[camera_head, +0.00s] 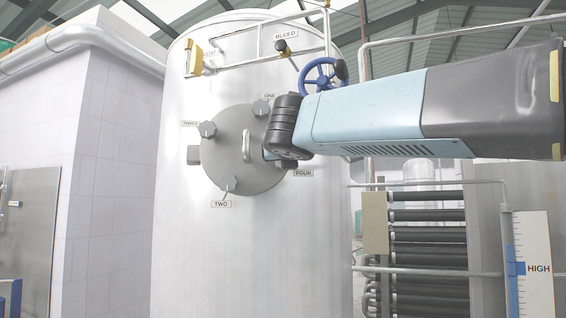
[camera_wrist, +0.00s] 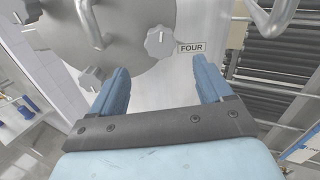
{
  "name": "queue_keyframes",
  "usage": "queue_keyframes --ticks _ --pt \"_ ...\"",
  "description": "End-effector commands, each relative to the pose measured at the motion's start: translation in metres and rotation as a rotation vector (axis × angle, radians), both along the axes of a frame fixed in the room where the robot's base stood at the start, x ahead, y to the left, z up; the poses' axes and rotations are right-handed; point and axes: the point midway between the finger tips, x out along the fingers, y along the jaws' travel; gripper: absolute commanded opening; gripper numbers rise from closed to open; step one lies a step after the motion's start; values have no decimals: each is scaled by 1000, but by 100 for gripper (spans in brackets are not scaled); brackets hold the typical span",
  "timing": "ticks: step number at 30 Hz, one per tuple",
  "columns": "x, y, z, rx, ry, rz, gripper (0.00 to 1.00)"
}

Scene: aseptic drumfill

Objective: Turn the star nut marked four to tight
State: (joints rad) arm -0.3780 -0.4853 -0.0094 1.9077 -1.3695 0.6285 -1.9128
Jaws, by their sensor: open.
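The star nut marked four (camera_wrist: 160,42) is a grey lobed knob at the edge of the round hatch cover, with a FOUR label (camera_wrist: 191,48) to its right in the wrist view. My gripper (camera_wrist: 164,78) is open and empty. Its two blue fingers point at the cover, with the nut ahead of the gap between them and apart from both. In the head view my arm hides nut four, while its label (camera_head: 304,173) shows just below my wrist. The hatch cover (camera_head: 226,165) sits on the steel tank.
Nuts one (camera_head: 261,109), two (camera_head: 227,183) and three (camera_head: 207,129) sit around the cover, which has a bar handle (camera_head: 246,146). A blue handwheel (camera_head: 322,74) and pipes are above my wrist. Dark horizontal tubes (camera_head: 428,240) stand at right.

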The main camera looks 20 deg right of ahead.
Motion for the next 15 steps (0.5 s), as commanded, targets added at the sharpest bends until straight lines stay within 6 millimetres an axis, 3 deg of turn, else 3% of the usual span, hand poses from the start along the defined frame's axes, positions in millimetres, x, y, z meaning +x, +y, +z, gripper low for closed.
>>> queue_keyframes --ticks 15 --pt "86 -21 -1 1 2 0 79"
